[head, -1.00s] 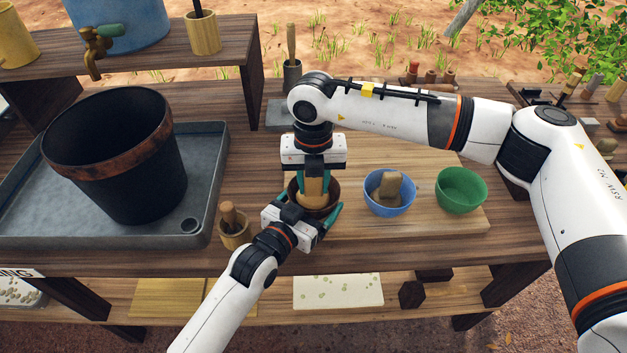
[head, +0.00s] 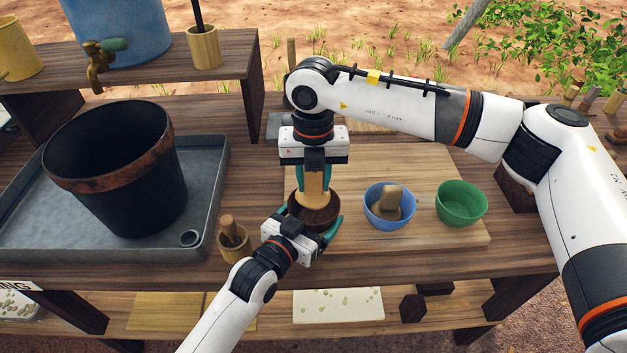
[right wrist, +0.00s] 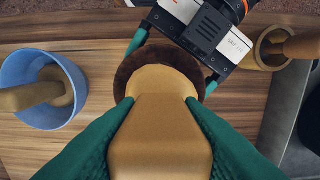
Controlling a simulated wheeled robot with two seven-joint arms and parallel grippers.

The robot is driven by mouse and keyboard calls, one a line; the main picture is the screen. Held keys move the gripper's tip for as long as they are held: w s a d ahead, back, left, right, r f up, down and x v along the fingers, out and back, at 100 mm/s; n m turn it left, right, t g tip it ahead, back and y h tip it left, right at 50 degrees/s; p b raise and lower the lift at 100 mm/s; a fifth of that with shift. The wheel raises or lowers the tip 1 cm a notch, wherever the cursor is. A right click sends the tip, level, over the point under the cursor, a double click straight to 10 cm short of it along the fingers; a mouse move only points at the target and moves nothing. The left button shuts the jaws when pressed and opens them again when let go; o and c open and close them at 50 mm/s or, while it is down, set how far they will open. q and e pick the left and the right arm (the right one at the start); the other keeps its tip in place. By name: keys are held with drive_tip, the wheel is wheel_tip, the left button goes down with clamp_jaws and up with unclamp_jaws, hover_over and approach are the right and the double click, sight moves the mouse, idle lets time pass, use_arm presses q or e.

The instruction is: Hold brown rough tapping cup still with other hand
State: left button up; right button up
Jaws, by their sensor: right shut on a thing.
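The brown rough tapping cup (head: 318,217) stands at the left end of the pale board, partly hidden by my left gripper. My left gripper (head: 311,219) has one teal finger on each side of the cup, seemingly touching its wall. The right wrist view shows the dark, rough rim of the cup (right wrist: 125,72) between these fingers. My right gripper (head: 313,183) points down above the cup and is shut on a tan tool (right wrist: 160,135). The tool's lower end is over or in the cup; its depth is hidden.
On the board (head: 420,240), a blue bowl (head: 374,215) with a tan tool and a green bowl (head: 461,204) stand to the right. A small wooden pot (head: 234,248) with a pestle-like tool stands left, beside the grey tray (head: 215,190) bearing a black pot (head: 110,170).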

drive_tip(key=w+d+r, duration=0.2)
drive_tip(key=w+r, duration=0.2)
drive_tip(key=w, duration=0.3)
drive_tip(key=shift+w+d, duration=0.25)
drive_tip(key=shift+d, duration=0.15)
idle(0.5)
use_arm(q)
drive_tip(key=o, duration=1.2)
drive_tip(key=shift+o, duration=0.2)
drive_tip(key=v, duration=1.2)
drive_tip(key=shift+a, duration=0.1)
drive_tip(key=shift+s+f, duration=0.1)
use_arm(e)
drive_tip(key=shift+s, duration=0.1)
